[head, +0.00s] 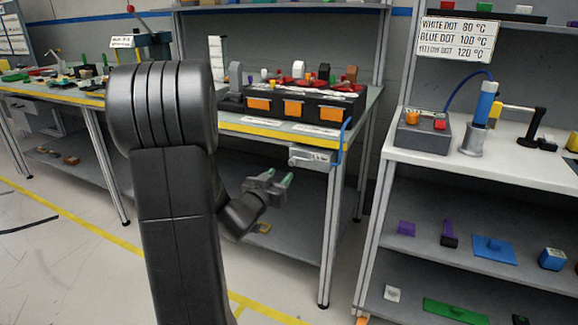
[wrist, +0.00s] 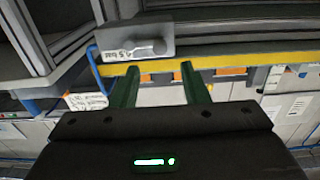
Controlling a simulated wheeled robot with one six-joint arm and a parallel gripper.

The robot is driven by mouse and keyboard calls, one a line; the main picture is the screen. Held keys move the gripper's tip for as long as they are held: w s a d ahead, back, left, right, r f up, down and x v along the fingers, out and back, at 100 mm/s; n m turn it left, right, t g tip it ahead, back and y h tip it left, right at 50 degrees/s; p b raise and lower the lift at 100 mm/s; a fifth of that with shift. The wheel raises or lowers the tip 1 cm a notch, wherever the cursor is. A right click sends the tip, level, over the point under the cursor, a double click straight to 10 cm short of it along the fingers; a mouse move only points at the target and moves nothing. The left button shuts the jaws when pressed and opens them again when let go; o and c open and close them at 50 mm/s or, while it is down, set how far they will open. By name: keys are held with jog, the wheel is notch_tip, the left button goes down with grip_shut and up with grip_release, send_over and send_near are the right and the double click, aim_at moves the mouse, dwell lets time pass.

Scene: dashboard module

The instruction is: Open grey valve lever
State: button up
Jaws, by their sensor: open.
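A light grey valve box (head: 311,158) hangs under the front edge of the middle bench, near its right corner. Its grey lever (head: 299,158) lies roughly level across the front. In the wrist view the grey box (wrist: 120,38) is at the top and the lever (wrist: 152,47) lies across it beside a printed label. My gripper (head: 279,176) is open and empty, with green fingers, a little below and left of the box in the head view. In the wrist view the gap between its fingertips (wrist: 159,68) is just below the lever, apparently not touching it.
The bench's yellow front edge (head: 262,132) runs above the box. A blue hose (head: 343,137) passes by its right side, close to the bench leg (head: 331,230). A lower shelf (head: 290,230) sits beneath. Free floor lies in front.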

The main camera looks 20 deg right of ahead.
aim_at(291, 164)
jog(key=x, duration=0.8)
jog(key=shift+w+d+b, duration=0.1)
jog(key=shift+w+b, duration=0.05)
jog(key=shift+b, duration=0.25)
grip_shut()
